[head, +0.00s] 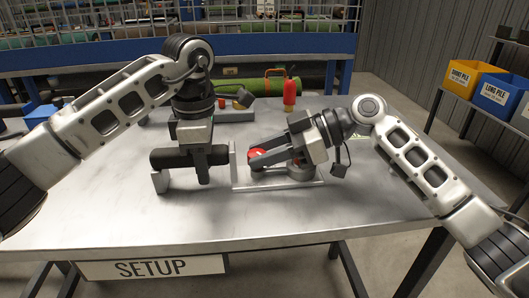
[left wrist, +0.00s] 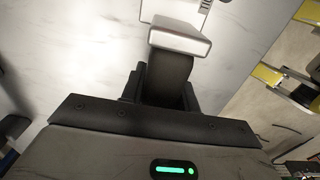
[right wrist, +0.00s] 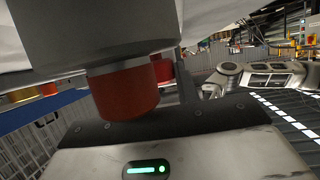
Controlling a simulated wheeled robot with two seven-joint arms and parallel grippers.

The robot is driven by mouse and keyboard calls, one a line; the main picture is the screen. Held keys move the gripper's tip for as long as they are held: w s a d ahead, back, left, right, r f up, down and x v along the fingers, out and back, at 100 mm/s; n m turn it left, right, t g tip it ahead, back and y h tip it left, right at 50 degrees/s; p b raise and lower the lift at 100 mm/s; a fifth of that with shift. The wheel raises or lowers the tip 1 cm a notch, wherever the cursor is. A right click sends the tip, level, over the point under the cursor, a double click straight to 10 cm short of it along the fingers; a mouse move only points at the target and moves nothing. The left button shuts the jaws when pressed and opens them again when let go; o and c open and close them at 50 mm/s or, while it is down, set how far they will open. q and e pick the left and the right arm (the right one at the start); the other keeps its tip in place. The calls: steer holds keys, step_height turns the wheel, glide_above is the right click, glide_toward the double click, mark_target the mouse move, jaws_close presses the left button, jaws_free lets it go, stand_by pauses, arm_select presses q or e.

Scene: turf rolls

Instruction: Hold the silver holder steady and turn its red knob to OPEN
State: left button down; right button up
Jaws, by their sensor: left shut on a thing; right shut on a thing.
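The silver holder (head: 290,184) lies on the metal table, with a flat plate and an upright edge near the table's middle. The right wrist view shows the knob (right wrist: 125,92) against a grey round body. The knob's markings are hidden.
A red cylinder (head: 289,96) and a green roll (head: 248,85) are at the back of the table. A yellow bin (head: 472,73) and a blue bin (head: 498,95) stand on a rack at right. The table's front is clear above the SETUP sign (head: 153,268).

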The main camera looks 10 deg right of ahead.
steer(key=n+g, duration=0.2)
steer(key=g, duration=0.1)
steer(key=n+g, duration=0.2)
steer(key=shift+w+h, duration=0.3)
steer(key=shift+w, duration=0.1)
steer(key=shift+w+n+g+h, duration=0.1)
steer(key=shift+n+g+h, duration=0.4)
steer(key=shift+n+g, duration=0.65)
steer(key=shift+f+n, duration=0.1)
steer(key=shift+n, duration=0.15)
steer(key=o, duration=1)
steer(key=shift+c, duration=0.2)
